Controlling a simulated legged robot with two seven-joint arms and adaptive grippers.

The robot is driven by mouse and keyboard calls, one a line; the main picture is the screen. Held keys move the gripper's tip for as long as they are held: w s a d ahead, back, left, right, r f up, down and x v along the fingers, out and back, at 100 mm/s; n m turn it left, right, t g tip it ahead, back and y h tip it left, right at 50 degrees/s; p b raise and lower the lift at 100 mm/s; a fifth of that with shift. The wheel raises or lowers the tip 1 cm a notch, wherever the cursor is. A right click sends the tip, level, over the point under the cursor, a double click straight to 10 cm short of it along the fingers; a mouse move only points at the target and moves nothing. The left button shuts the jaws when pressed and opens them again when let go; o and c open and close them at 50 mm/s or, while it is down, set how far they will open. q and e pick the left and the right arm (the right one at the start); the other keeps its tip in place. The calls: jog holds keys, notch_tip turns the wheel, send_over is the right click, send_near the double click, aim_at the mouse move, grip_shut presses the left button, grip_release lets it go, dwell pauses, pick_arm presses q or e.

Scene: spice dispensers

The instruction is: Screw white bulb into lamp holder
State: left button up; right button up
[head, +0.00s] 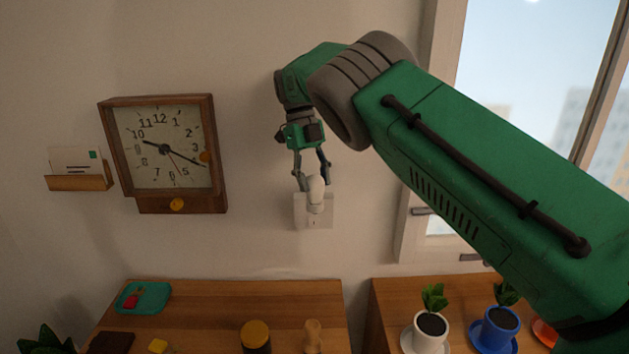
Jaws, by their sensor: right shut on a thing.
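My right arm reaches in from the right, and its gripper (313,183) points down in front of the wall. The gripper is shut on the white bulb (316,188), a small pale rounded shape between the fingertips. The bulb overlaps a white square wall plate (327,214), which seems to be where the lamp holder is. The holder itself is hard to make out against the pale bulb and plate. I cannot tell whether the bulb touches it or sits in it. My left gripper is not in view.
A wooden wall clock (216,170) and a small letter rack (79,183) hang at left. Potted plants (431,324) stand at right near a window.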

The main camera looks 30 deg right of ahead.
jog(key=m+y, duration=0.1)
jog(key=m, duration=0.2)
jog(key=shift+m, duration=0.5)
jog(key=shift+y, duration=0.3)
jog(key=shift+r, duration=0.1)
jog(key=o, duration=0.8)
jog(key=shift+o, duration=1)
jog(key=shift+w+a, duration=0.1)
jog(key=shift+a, duration=0.05)
